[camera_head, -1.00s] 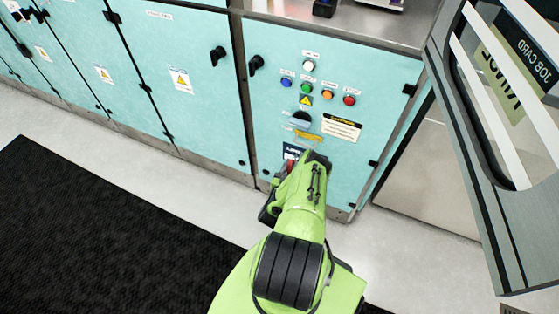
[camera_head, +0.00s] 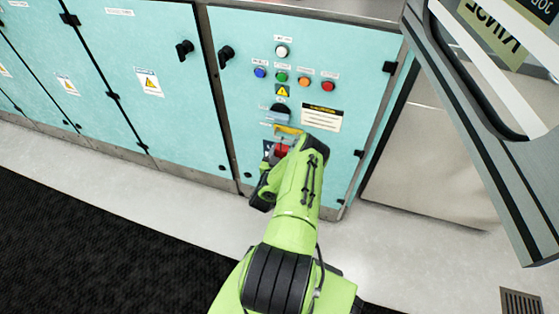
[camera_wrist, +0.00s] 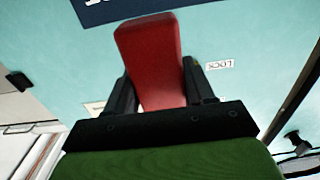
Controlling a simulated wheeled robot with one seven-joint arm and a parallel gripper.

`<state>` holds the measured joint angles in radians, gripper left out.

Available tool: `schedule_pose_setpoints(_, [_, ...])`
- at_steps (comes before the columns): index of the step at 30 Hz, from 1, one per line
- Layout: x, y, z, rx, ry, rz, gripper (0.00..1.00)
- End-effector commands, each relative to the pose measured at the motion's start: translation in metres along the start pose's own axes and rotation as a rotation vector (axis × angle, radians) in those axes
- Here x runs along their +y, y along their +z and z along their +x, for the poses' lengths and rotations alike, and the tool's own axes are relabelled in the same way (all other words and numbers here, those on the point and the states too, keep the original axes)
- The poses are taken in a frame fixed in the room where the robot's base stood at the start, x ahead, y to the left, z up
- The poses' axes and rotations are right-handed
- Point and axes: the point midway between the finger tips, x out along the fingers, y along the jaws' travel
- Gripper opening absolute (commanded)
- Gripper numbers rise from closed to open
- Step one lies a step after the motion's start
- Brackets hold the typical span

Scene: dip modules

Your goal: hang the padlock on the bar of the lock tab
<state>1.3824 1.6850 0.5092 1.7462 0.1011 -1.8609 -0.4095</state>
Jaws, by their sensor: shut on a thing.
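The red padlock (camera_wrist: 155,60) is held between the two dark fingers of my gripper (camera_wrist: 160,92) in the wrist view; its red body fills the gap. The padlock (camera_head: 281,150) also shows small in the head view, in front of the teal cabinet door. My gripper (camera_head: 270,165) is shut on it, close to the panel and just below the yellow lock tab (camera_head: 289,130). The tab's bar and the padlock's shackle cannot be made out. A black rotary handle (camera_head: 281,112) is above the tab.
Colored buttons (camera_head: 281,77) and a black-and-yellow warning label (camera_head: 322,117) are on the teal door (camera_head: 350,75). A LOCK label (camera_wrist: 219,64) shows in the wrist view. A grey framed board (camera_head: 490,110) stands at the right. The pale floor (camera_head: 190,195) in front is clear.

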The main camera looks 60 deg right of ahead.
Motion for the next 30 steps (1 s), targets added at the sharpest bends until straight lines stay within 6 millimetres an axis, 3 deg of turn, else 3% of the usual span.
schedule_pose_setpoints(9, [0.0,0.004,0.028,0.002,0.001,0.0,0.19])
schedule_pose_setpoints(24, [0.0,0.014,0.027,0.002,0.0,0.0,0.19])
schedule_pose_setpoints(25, [0.0,0.014,0.027,0.002,0.0,0.0,0.58])
schedule_pose_setpoints(30, [0.0,0.015,0.026,0.001,0.0,0.0,0.83])
